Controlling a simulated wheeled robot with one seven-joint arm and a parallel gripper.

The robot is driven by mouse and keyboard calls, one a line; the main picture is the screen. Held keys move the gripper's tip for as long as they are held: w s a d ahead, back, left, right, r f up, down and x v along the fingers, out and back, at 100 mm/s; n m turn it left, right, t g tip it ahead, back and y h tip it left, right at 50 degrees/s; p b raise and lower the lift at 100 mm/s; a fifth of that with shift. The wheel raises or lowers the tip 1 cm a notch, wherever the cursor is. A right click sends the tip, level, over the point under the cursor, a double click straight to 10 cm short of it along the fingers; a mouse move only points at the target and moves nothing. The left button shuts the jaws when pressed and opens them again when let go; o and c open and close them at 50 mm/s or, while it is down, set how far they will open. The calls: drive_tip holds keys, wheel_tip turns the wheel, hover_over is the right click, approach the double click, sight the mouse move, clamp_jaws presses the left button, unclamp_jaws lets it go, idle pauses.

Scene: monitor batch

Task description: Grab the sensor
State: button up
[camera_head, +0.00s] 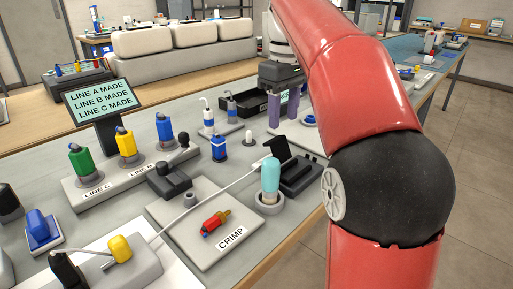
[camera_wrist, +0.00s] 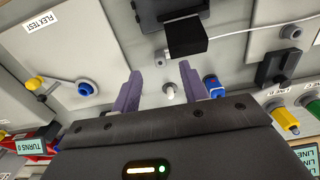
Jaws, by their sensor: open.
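My gripper (camera_head: 283,119) hangs over the workbench beyond the black cable box, with its purple fingers pointing down. It is open, with nothing between its fingertips in the wrist view (camera_wrist: 160,69). A small white-topped peg (camera_head: 248,138) stands on the bench; in the wrist view this peg (camera_wrist: 170,92) appears between the fingers, below them and apart. A blue cylinder (camera_head: 219,148) stands beside it and shows near the right finger (camera_wrist: 211,84). No label marks a sensor, so I cannot tell which part it is. A red part with a yellow end (camera_head: 213,224) lies on the CRIMP board.
A black box with a white cable (camera_head: 277,148) and a teal cylinder in a grey holder (camera_head: 270,174) stand nearby. A black tray (camera_head: 240,108) lies behind. Green (camera_head: 80,160), yellow (camera_head: 126,144) and blue (camera_head: 164,128) cylinders stand on the line rack.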

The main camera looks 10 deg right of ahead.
drive_tip(key=shift+w+a+f, duration=0.1)
drive_tip(key=shift+w+a, duration=0.15)
drive_tip(key=shift+w, duration=0.25)
drive_tip(key=shift+w+f, duration=0.15)
drive_tip(key=shift+f, duration=0.2)
wheel_tip(320, 180, down, 7)
drive_tip(key=shift+w+r+b, duration=0.1)
drive_tip(key=shift+b, duration=1.1)
drive_tip(key=shift+c, duration=0.4)
clamp_jaws()
